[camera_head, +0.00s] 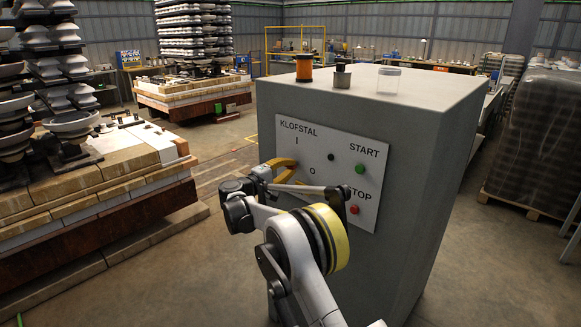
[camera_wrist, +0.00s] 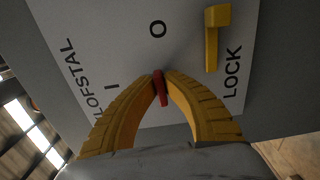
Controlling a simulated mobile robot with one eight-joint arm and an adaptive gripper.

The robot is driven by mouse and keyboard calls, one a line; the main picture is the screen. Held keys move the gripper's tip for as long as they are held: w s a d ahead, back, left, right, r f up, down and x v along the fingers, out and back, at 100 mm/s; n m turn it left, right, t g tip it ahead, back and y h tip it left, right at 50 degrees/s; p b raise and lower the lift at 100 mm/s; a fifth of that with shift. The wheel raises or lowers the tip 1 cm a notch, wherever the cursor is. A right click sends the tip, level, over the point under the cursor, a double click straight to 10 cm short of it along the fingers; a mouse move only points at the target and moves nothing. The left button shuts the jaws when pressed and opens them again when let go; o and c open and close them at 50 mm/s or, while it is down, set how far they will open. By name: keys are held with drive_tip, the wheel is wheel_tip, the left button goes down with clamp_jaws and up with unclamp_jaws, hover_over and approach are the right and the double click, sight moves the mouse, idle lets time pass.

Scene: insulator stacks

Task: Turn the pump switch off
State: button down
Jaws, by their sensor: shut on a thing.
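The grey pump cabinet (camera_head: 430,140) stands in the middle of the head view with a white KLOFSTAL panel (camera_head: 375,190) on its front. The red switch handle (camera_wrist: 160,88) shows in the wrist view, near the I and O marks. My gripper (camera_head: 292,172) is at the left part of the panel. In the wrist view the yellow fingertips of my gripper (camera_wrist: 161,76) are closed on the red handle, one on each side. The fingers hide the switch in the head view. I cannot tell exactly which mark the handle points to.
A yellow lock lever (camera_wrist: 212,42) is beside the switch. A green START button (camera_head: 360,168) and red STOP button (camera_head: 353,209) sit on the panel's right. An orange spool (camera_head: 304,68), dark jar (camera_head: 342,76) and clear container (camera_head: 388,80) stand on the cabinet.

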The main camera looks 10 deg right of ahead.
idle(0.3)
drive_tip(key=c, duration=1.5)
unclamp_jaws()
drive_tip(key=v, duration=1.2)
drive_tip(key=shift+d, duration=0.1)
